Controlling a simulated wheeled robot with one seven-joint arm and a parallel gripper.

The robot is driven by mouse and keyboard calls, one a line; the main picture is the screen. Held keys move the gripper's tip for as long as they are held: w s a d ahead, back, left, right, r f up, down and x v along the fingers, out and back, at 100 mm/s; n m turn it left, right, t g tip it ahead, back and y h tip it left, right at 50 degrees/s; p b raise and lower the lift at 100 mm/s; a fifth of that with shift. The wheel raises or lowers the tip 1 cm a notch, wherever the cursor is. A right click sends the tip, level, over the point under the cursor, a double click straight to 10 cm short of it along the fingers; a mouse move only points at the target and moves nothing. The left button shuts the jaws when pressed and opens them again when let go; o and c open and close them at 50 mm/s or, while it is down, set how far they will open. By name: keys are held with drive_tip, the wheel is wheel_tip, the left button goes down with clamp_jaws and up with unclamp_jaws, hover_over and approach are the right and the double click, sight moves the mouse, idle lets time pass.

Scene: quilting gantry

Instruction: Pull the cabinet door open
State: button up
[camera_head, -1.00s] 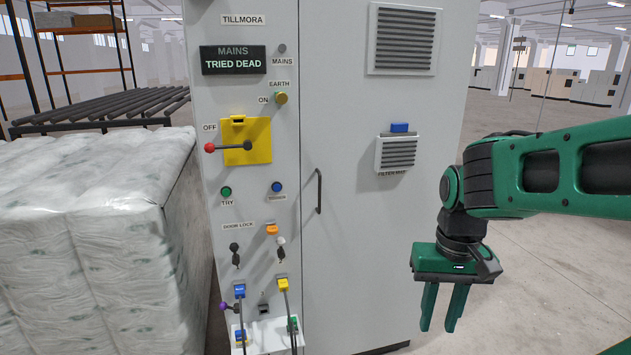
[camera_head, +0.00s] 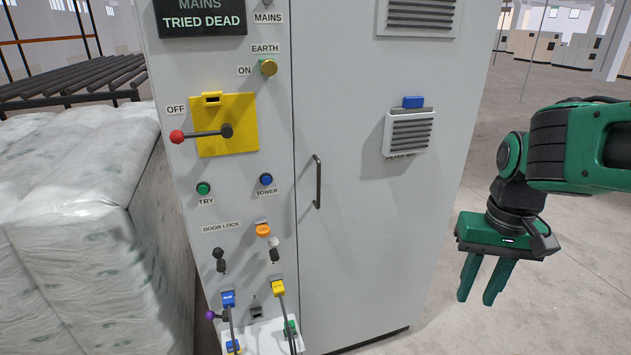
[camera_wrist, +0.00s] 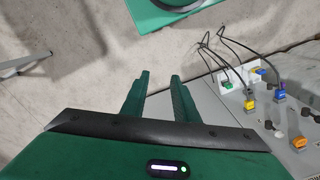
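The grey cabinet door (camera_head: 365,255) stands closed in the head view, flush with the panel on its left. Its dark upright bar handle (camera_head: 317,182) is near the door's left edge. My gripper (camera_head: 480,300) hangs to the right of the cabinet, fingers pointing down, open and empty, apart from the handle. In the wrist view my gripper (camera_wrist: 160,80) shows its two fingers parted with bare floor between them.
The control panel left of the door has a red-knobbed lever (camera_head: 178,136) at OFF, a yellow plug (camera_head: 279,288) and a blue plug (camera_head: 228,298) with cables. Wrapped bales (camera_head: 80,230) stand close on the left. The floor (camera_head: 570,310) at right is open.

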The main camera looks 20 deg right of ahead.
drive_tip(key=w+a+r+n+t, duration=0.15)
drive_tip(key=w+r, duration=0.25)
drive_tip(key=w, duration=0.6)
drive_tip(key=w+a+r+n+t, duration=0.1)
drive_tip(key=w+a+r+n, duration=0.2)
drive_tip(key=w, duration=0.7)
drive_tip(key=w+a+r+n+t, duration=0.1)
drive_tip(key=w+a+r+n, duration=0.15)
drive_tip(key=w+a, duration=0.45)
drive_tip(key=w+a+r+n+t, duration=0.1)
drive_tip(key=w+a+r, duration=0.35)
drive_tip(key=w, duration=0.35)
hover_over(319, 203)
drive_tip(key=shift+y, duration=0.4)
drive_tip(key=f, duration=0.9)
drive_tip(key=shift+w+f, duration=0.35)
clamp_jaws()
